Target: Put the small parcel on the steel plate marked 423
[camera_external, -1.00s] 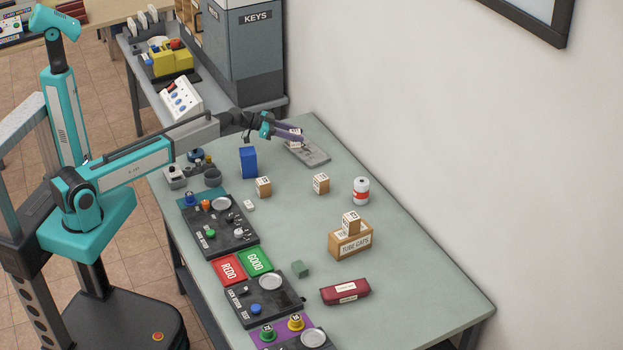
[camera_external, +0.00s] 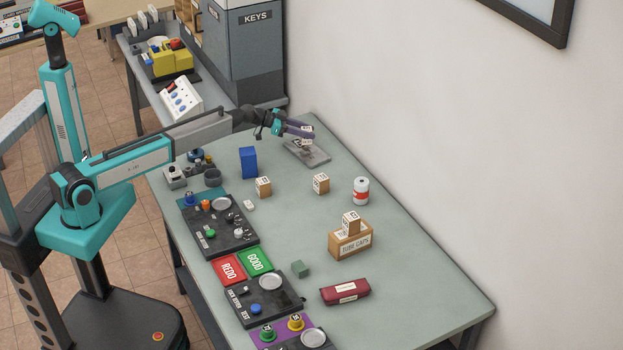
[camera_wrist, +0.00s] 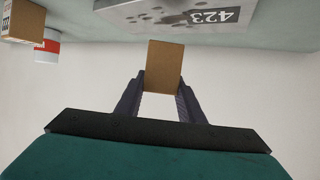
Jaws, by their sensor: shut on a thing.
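My gripper (camera_wrist: 161,92) is shut on the small parcel (camera_wrist: 165,64), a brown box that shows between the fingertips in the wrist view. In the external view my gripper (camera_external: 302,131) is at the far end of the table, and the parcel there is small and partly hidden by the fingers. The steel plate marked 423 (camera_wrist: 195,14) is grey, and its number reads upside down in the wrist view. The plate (camera_external: 317,157) lies flat on the table in the external view. The parcel appears to be above the plate, apart from it.
Two labelled brown boxes (camera_external: 263,187) (camera_external: 321,184), a blue block (camera_external: 248,162) and a white can with a red band (camera_external: 361,191) stand on the table (camera_external: 400,275) nearby. A tube caps box (camera_external: 350,241) is further forward. The wall is close on the right.

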